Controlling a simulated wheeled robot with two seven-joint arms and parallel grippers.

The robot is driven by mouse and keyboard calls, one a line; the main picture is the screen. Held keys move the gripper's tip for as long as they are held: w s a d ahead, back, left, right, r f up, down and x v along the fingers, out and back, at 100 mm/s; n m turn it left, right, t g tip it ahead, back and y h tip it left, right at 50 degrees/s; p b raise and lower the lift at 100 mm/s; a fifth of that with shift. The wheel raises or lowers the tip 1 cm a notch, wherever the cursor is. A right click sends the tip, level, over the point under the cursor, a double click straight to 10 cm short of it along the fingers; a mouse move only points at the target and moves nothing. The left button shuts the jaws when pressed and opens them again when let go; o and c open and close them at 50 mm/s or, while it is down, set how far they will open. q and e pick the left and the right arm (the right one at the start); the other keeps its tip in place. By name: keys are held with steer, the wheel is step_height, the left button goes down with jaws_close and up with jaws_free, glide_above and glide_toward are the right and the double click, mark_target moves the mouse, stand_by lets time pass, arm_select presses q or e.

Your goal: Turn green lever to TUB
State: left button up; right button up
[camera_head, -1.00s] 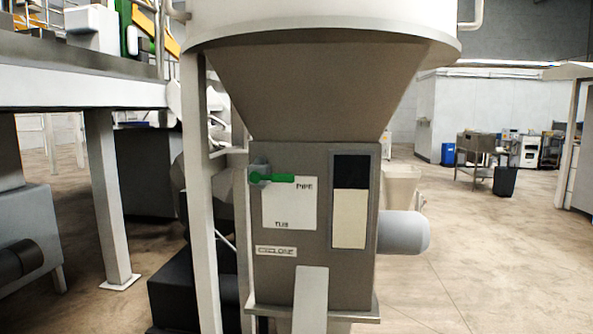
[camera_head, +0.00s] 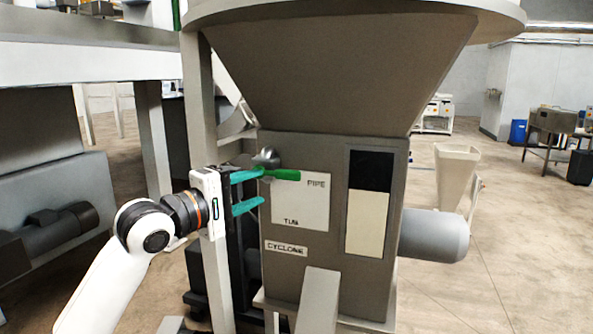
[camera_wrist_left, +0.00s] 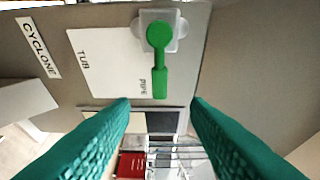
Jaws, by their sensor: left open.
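The green lever (camera_head: 284,174) sits on the upper left of the grey cyclone box and points right, toward the word PIPE. The word TUB is lower on the white label plate (camera_head: 300,205). In the left wrist view the lever (camera_wrist_left: 160,70) hangs from its round pivot with its tip at PIPE. My left gripper (camera_head: 262,187) is open at the left edge of the box, its teal fingers near the lever's pivot. In the wrist view the fingers (camera_wrist_left: 160,103) are spread to either side below the lever's tip, with nothing between them. My right gripper is not in view.
The cyclone box (camera_head: 335,290) stands under a wide funnel (camera_head: 340,70). A grey post (camera_head: 200,110) rises close behind my left wrist. A motor cylinder (camera_head: 435,235) sticks out at the right. Open floor (camera_head: 520,260) lies to the right.

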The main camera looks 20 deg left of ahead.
mark_target(286, 176)
arm_select(q)
steer(key=p+x, duration=0.1)
steer(key=x, duration=0.3)
steer(key=shift+w+r+p, duration=0.15)
steer(key=shift+w+p, duration=0.15)
steer(key=shift+w, duration=0.1)
steer(key=p+x, duration=0.1)
steer(key=x, duration=0.3)
steer(key=shift+w+d, duration=0.2)
steer(key=shift+w, duration=0.05)
steer(key=shift+w+d+f, duration=0.1)
steer(key=shift+w+d, duration=0.05)
steer(key=shift+w, duration=0.2)
steer(key=shift+w+d+f, duration=0.1)
steer(key=shift+w+f, duration=0.05)
steer(key=shift+w, duration=0.2)
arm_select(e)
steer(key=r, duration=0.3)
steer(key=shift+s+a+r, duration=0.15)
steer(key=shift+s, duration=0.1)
arm_select(q)
steer(key=shift+c, duration=0.2)
jaws_close()
